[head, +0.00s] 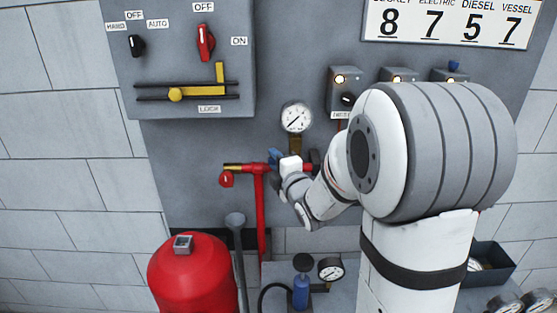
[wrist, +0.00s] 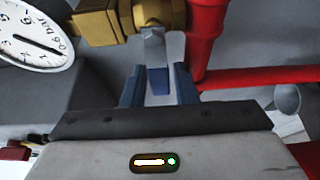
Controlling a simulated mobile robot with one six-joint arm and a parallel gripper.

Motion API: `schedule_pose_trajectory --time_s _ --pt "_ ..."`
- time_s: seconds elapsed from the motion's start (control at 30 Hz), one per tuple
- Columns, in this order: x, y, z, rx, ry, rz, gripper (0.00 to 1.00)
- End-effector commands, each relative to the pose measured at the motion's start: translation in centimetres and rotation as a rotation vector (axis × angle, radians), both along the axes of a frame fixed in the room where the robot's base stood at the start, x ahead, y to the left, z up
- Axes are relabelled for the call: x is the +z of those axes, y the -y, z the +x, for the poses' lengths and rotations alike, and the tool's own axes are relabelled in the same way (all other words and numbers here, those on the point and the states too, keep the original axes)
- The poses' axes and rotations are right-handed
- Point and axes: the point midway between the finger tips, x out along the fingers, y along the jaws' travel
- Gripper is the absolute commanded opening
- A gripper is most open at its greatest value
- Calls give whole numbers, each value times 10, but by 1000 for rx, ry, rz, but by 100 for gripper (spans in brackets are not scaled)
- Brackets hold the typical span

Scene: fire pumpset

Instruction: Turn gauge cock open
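The gauge cock's brass body (wrist: 100,22) is at the top of the wrist view, joined to a red pipe (wrist: 207,30). Its lever (wrist: 153,50) is grey metal with a blue end and points down toward my gripper. My gripper (wrist: 154,74) is open, with one blue finger on each side of the lever's blue end and gaps showing beside it. The pressure gauge (head: 296,117) sits on a brass stem above the cock; its dial (wrist: 32,38) is at the upper left of the wrist view. In the head view my wrist hides most of the cock.
A grey control box (head: 185,60) with knobs and a yellow slide bar is at the upper left. A red standpipe (head: 261,210) with a valve stands left of my wrist. A red tank (head: 195,275) is below. A switch box (head: 345,90) is right of the gauge.

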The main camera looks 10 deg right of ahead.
Motion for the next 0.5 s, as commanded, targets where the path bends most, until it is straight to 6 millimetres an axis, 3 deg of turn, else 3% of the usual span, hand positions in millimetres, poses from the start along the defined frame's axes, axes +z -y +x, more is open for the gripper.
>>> schedule_pose_trajectory --time_s 0.2,0.5 --pt "0 0 0 0 0 0 25" --pt "0 0 0 -1 -1 0 0"
